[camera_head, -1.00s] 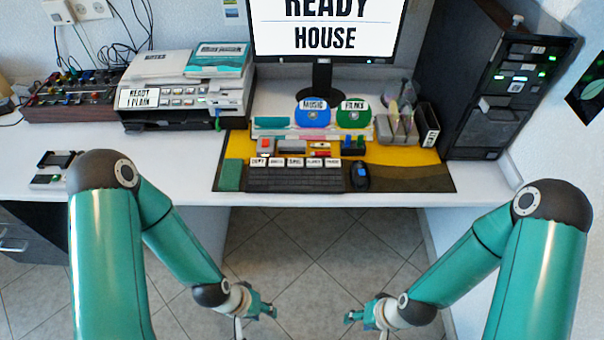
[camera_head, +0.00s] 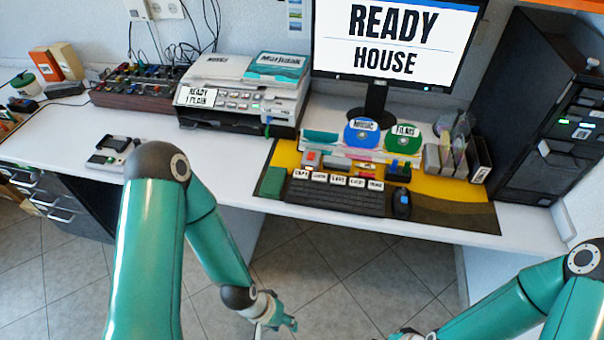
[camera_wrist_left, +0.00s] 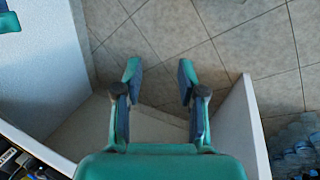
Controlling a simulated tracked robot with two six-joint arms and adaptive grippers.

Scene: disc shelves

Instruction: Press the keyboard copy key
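The black keyboard (camera_head: 335,197) lies on a yellow and dark desk mat (camera_head: 453,206). A row of white-labelled keys runs along its back edge; the leftmost label (camera_head: 301,174) appears to read COPY, though it is small. My left gripper (camera_head: 288,318) hangs below and in front of the desk, well apart from the keyboard. In the left wrist view its two fingers (camera_wrist_left: 159,78) are spread with only floor between them. My right gripper (camera_head: 405,336) is mostly cut off at the bottom edge, so its fingers cannot be judged.
A monitor (camera_head: 397,45) stands behind the keyboard, with blue and green discs (camera_head: 362,137) before it. A mouse (camera_head: 402,205) sits right of the keyboard. A printer (camera_head: 240,102) is at left, a black tower (camera_head: 540,100) at right.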

